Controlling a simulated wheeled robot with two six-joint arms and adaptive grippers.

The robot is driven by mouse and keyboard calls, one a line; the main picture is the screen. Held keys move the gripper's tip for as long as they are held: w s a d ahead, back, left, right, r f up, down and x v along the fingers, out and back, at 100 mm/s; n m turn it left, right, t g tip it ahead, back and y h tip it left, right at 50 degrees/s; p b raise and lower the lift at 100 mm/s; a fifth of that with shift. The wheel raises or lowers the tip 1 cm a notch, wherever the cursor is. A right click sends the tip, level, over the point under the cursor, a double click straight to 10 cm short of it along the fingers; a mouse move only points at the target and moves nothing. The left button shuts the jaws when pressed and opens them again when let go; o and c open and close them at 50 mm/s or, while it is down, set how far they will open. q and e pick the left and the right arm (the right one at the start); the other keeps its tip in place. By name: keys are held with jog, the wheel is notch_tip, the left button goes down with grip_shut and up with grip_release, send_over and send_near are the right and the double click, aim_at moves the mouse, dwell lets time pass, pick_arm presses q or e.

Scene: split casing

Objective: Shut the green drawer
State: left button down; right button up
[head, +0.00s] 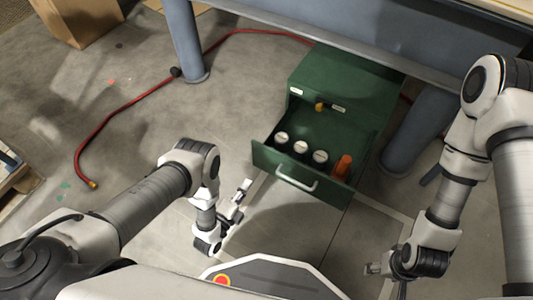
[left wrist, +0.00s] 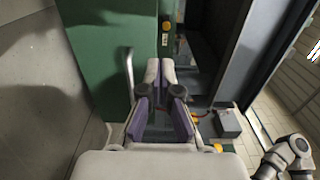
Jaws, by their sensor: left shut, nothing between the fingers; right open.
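The green drawer (head: 262,157) stands pulled out of its green cabinet (head: 350,85), its front facing me with a pale bar handle (head: 296,179). Inside it are several dark cylinders with white tops (head: 300,147) and an orange object (head: 343,167). My left gripper (head: 247,185) is shut and empty, just in front of the drawer's left end; I cannot tell if it touches. In the left wrist view its fingers (left wrist: 160,68) are beside a green panel (left wrist: 100,45) and a pale handle (left wrist: 128,72). My right gripper (head: 370,268) is open and empty, low at the right, away from the drawer.
A blue-grey table (head: 270,25) stands over the cabinet's back, with legs at left (head: 187,45) and right (head: 417,130). A red hose (head: 120,107) lies on the floor at left. A cardboard box (head: 80,20) is at the far left. The floor before the drawer is clear.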

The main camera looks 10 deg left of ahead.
aim_at(271, 151)
pick_arm(q)
jog(key=b+x, duration=0.1)
jog(key=x, duration=0.3)
jog(key=b+x, duration=0.2)
jog(key=x, duration=0.2)
jog(key=f+b+x, duration=0.1)
jog(key=b+x, duration=0.1)
jog(key=x, duration=0.3)
jog(key=shift+s+d, duration=0.1)
jog(key=shift+d, duration=0.05)
jog(key=shift+w+d+r, duration=0.1)
jog(key=shift+w, duration=0.2)
jog(key=shift+b, duration=0.3)
